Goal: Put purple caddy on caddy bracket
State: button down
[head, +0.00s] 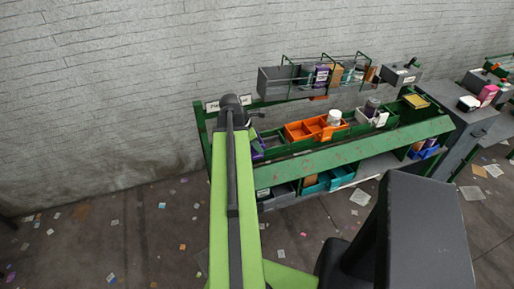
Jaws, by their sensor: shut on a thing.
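My arm reaches forward to the left end of a green sorting bench. My gripper (254,118) is at the arm's far end, mostly hidden behind my own green and dark links. Most of the caddy is covered by my arm. I cannot make out the caddy bracket; a small white label (213,106) on the bench's left end is partly readable.
An orange caddy (305,131) with a white-topped jar (334,117) stands on the green bench (350,150). A wire-railed shelf (278,83) of bottles and boxes is above, teal and grey bins are below. A grey cabinet (470,125) stands right. Scraps litter the floor.

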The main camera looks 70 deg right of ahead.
jog(key=c, duration=1.5)
grip_release()
jog(key=shift+o, duration=0.2)
jog(key=shift+r+p, duration=0.25)
jog(key=shift+p, duration=0.15)
jog(key=p+v, duration=1.1)
jog(key=shift+w+r, duration=0.15)
jog(key=shift+r, duration=0.2)
jog(key=shift+a, duration=0.15)
